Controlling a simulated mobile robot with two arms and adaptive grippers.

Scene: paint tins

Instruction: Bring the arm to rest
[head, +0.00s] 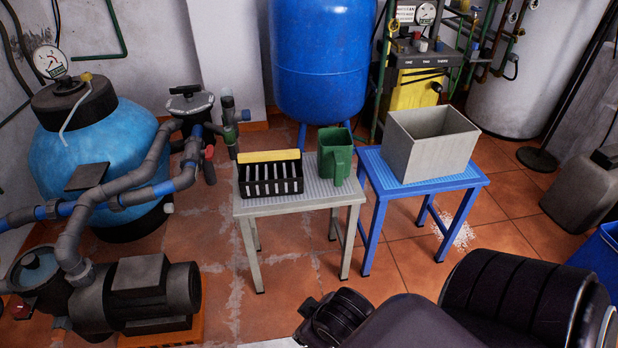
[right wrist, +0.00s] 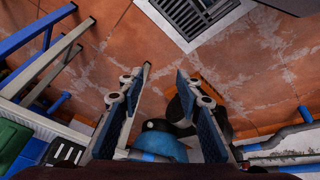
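My right arm (head: 400,325) enters the head view at the bottom right as dark, rounded links, low in front of the two small tables. Its fingers do not show clearly there. In the right wrist view, my right gripper (right wrist: 164,70) has its two fingers apart, with nothing held between them. Floor shows beyond the fingertips, and part of a blue rounded vessel shows lower down in the gap. My left gripper and left arm are not in view.
A grey table (head: 300,203) holds a black slotted basket (head: 270,185) and a green jug (head: 335,155). A blue table (head: 425,188) holds a grey open bin (head: 430,145). Pump equipment (head: 140,290) stands at left. A blue tank (head: 322,60) stands behind. Tiled floor lies between.

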